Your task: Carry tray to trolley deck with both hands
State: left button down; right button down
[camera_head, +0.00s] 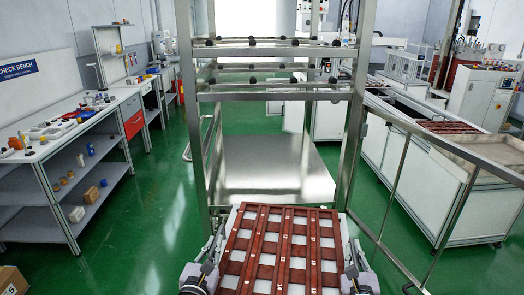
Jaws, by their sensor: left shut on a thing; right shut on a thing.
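The tray (262,252) is a reddish-brown grid with pale square openings, held level at the bottom centre of the head view. My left gripper (212,252) is shut on its left edge and my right gripper (352,262) is shut on its right edge; the fingertips are partly hidden. The trolley is a steel frame just beyond the tray, with rails and shelves above. Its shiny flat deck (270,168) lies low between the uprights and is bare. The tray's far edge is near the deck's front edge in the picture; I cannot tell the gap.
Steel uprights (357,120) stand on both sides of the deck. A check bench (60,135) with small items stands at the left. Green floor is free at the left (160,220).

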aim_at(270, 162)
jog(key=i+u, duration=0.1)
jog(key=i, duration=0.65)
jog(key=i+l, duration=0.15)
jog(key=i, duration=0.65)
jog(key=i+l+u, duration=0.15)
jog(key=i, duration=0.6)
